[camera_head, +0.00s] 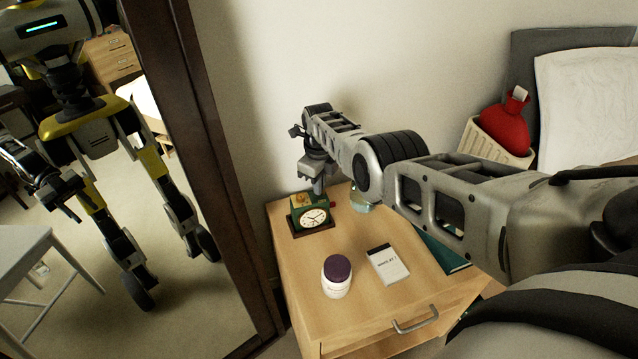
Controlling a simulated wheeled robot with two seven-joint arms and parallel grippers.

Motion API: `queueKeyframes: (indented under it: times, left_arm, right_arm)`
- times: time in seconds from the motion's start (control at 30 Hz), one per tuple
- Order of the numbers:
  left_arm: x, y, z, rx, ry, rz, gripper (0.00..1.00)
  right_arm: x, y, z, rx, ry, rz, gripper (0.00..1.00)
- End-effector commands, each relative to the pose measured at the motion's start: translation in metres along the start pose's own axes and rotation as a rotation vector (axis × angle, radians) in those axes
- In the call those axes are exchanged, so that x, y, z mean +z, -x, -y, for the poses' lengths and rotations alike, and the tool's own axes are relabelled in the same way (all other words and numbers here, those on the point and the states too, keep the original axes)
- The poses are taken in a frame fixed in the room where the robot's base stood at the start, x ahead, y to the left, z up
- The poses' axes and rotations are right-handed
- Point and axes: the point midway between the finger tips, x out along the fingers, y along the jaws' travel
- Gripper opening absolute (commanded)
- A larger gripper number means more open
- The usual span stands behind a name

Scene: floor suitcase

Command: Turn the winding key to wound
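A small green clock (312,217) with a cream dial and dark base stands at the back left of the wooden nightstand, its face toward me. A brass-coloured part (301,198) shows at its top left; I cannot tell whether this is the winding key. A small red piece (333,205) shows at the clock's right side. My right gripper (318,188) points down just behind the clock's top. Its fingertips are small and partly hidden by the clock, so its opening and any contact are unclear. My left gripper is not directly in view.
The nightstand (310,278) also holds a white jar with a purple lid (337,276), a white box (388,264) and a green book (446,252), partly under my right arm. A dark-framed mirror (215,150) stands left. A basket with a red bottle (503,125) is behind.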

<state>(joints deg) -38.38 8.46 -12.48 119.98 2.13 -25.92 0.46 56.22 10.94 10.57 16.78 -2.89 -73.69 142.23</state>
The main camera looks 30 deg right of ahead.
Motion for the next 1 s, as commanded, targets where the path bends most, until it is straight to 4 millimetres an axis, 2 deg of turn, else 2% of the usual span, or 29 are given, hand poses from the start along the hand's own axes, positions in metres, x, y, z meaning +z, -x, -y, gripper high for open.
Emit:
queueKeyframes:
  times: [0.5,1.0]
  left_arm:
    - [0.0018,-0.002,-0.0004,0.003,0.006,-0.004,0.36]
    - [0.0032,-0.0024,-0.0012,0.005,0.013,-0.005,0.36]
  right_arm:
    - [0.0009,-0.0003,-0.0006,0.001,-0.425,0.002,0.0]
    - [0.0009,0.0005,-0.0003,0.0,-0.571,0.002,0.0]
